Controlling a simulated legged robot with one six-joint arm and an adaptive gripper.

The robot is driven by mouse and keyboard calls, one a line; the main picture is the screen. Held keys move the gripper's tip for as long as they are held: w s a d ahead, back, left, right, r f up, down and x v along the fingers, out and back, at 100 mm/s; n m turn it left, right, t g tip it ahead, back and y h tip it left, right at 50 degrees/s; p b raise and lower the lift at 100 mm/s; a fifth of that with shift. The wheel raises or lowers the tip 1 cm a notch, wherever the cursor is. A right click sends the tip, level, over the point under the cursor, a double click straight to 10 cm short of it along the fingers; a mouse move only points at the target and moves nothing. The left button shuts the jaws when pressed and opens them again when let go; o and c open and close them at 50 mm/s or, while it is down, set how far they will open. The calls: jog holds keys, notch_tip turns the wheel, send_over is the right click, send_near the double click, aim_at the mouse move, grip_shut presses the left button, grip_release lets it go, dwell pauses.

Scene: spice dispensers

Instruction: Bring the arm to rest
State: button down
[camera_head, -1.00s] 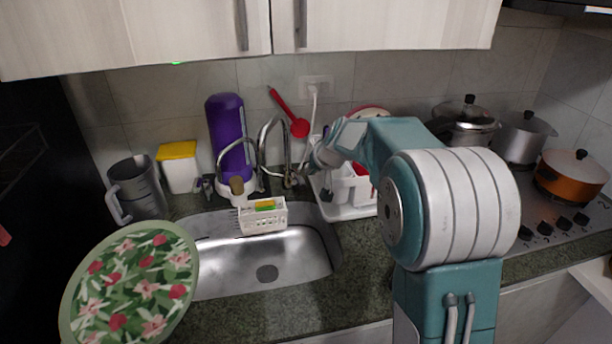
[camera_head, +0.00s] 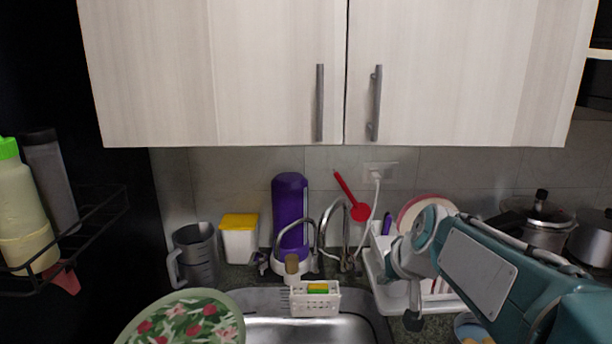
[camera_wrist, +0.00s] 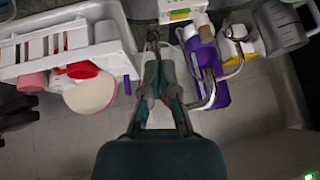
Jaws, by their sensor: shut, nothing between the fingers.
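My gripper (camera_wrist: 155,50) shows in the wrist view, its dark fingers closed together at the tips with nothing between them. In the head view my teal and grey arm enters from the lower right, and its wrist end is in front of the white dish rack (camera_head: 380,278). The gripper's fingers are hard to make out there. In the wrist view the rack (camera_wrist: 62,62) is left of the fingers and the purple dispenser (camera_wrist: 213,90) is right of them.
A curved faucet (camera_head: 338,213) stands behind the sink (camera_head: 300,333). A grey jug (camera_head: 196,252) and yellow-lidded container (camera_head: 239,236) are left. A floral plate (camera_head: 190,322) is lower left. Pots (camera_head: 540,222) are right. Cabinets (camera_head: 240,70) hang above; a bottle shelf (camera_head: 75,245) is left.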

jog(key=s+f+h, duration=0.1)
jog(key=s+f, duration=0.1)
jog(key=s, duration=0.9)
jog(key=s+f+g+h, duration=0.1)
jog(key=s+f, duration=0.1)
jog(key=s, duration=0.8)
jog(key=shift+s+f, duration=0.35)
